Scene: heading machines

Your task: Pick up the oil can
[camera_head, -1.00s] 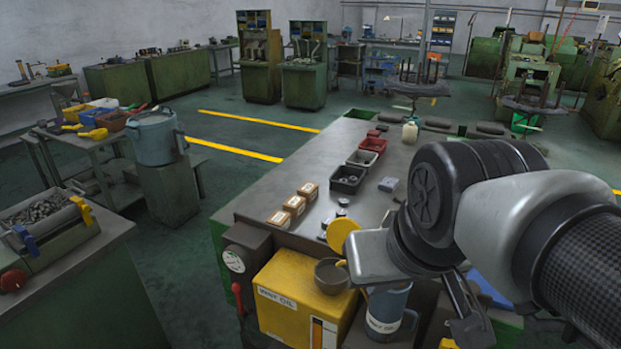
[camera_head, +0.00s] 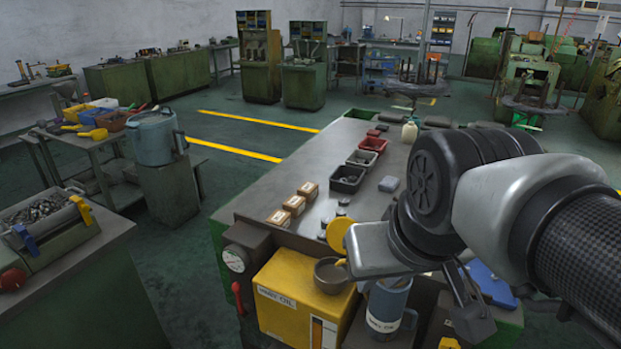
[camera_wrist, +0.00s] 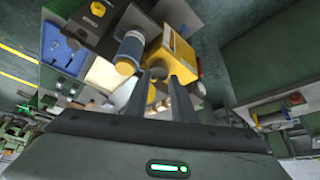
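The oil can (camera_head: 388,308) is a blue-grey cylinder with a white label and a side handle. It stands upright beside the yellow oil tank at the bench's near end, partly behind my arm in the head view. It also shows in the wrist view (camera_wrist: 130,51), beyond and left of my fingertips. My gripper (camera_head: 472,316) is to the right of the can and apart from it. In the wrist view its two fingers (camera_wrist: 160,77) are spread with a gap between them and hold nothing.
The yellow tank (camera_head: 292,295) with a brown filler cup (camera_head: 330,278) and yellow lid stands left of the can. A blue object (camera_head: 490,283) lies right of my gripper. Boxes (camera_head: 294,205) and bins (camera_head: 347,178) stand farther up the bench (camera_head: 312,240).

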